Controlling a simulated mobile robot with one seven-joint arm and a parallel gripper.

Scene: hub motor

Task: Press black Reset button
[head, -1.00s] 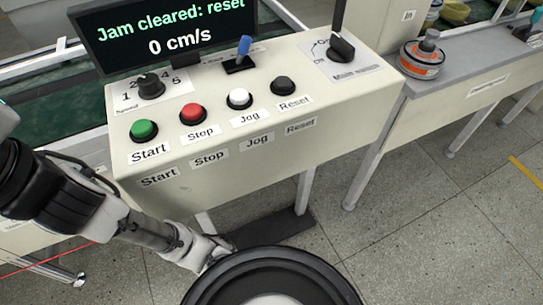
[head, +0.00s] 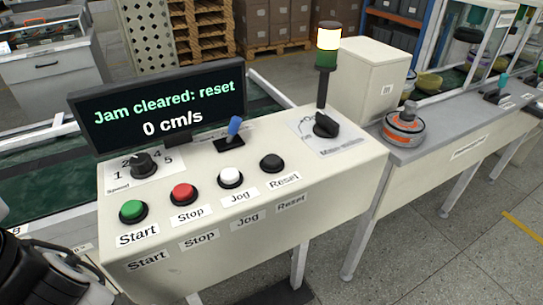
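The black Reset button (head: 272,162) is a round domed button at the right end of the button row on the cream control panel (head: 330,175). Its label "Reset" is just in front of it. To its left are the white Jog button (head: 231,177), the red Stop button (head: 183,193) and the green Start button (head: 132,211). The screen (head: 160,105) reads "Jam cleared: reset" and "0 cm/s". Part of my arm shows at the lower left corner, apart from the buttons. My gripper's fingers are not in view.
A speed knob (head: 143,164), a blue-tipped lever (head: 234,128) and a black rotary switch (head: 325,126) stand behind the buttons. A signal tower (head: 326,52) is lit pale yellow. An orange-grey round device (head: 404,128) sits on the grey bench to the right.

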